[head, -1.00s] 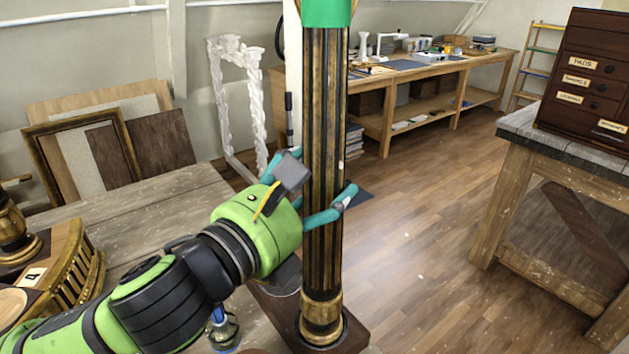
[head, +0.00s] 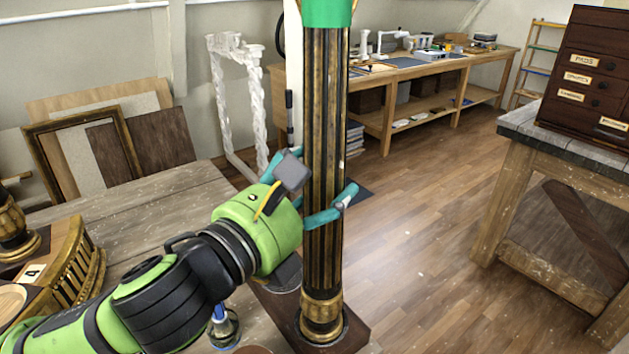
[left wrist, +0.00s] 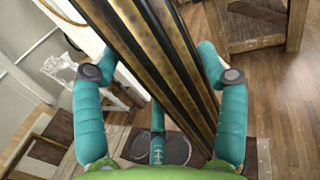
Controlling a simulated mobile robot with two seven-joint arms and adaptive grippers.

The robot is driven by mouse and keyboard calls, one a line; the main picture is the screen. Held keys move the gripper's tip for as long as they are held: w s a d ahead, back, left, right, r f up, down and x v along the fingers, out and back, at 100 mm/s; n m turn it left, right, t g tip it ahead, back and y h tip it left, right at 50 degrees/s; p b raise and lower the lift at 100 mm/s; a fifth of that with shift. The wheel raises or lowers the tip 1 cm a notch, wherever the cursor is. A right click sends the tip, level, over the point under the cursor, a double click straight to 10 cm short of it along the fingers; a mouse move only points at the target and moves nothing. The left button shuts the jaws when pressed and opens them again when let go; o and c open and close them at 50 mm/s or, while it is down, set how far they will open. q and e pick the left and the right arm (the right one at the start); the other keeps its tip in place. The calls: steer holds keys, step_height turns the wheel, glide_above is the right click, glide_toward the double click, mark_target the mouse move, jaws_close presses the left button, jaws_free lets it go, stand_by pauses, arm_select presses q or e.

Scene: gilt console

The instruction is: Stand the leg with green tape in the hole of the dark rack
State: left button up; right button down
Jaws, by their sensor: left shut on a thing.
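The leg (head: 325,160) is a tall, dark fluted column with gilt edges and a gilt foot. Green tape (head: 327,12) wraps its top, which the head view cuts off. It looks upright. Its foot is at a round dark-rimmed opening in the dark rack (head: 356,338); I cannot tell how deep it sits. My left gripper (head: 328,204) is shut on the leg's middle, one teal finger on each side. The left wrist view shows the leg (left wrist: 160,70) between the fingers, with part of the rack below. My right gripper is not in view.
A wooden table (head: 150,215) on the left bears gilt pieces (head: 75,265). Picture frames and boards (head: 85,150) lean behind it. A workbench (head: 410,75) stands at the back. A drawer cabinet (head: 590,75) stands on a right-hand table. Open floor (head: 420,230) lies between.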

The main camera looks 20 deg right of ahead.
arm_select(q)
steer(key=o, duration=1.3)
steer(key=shift+r, duration=0.15)
steer(key=shift+o, duration=0.2)
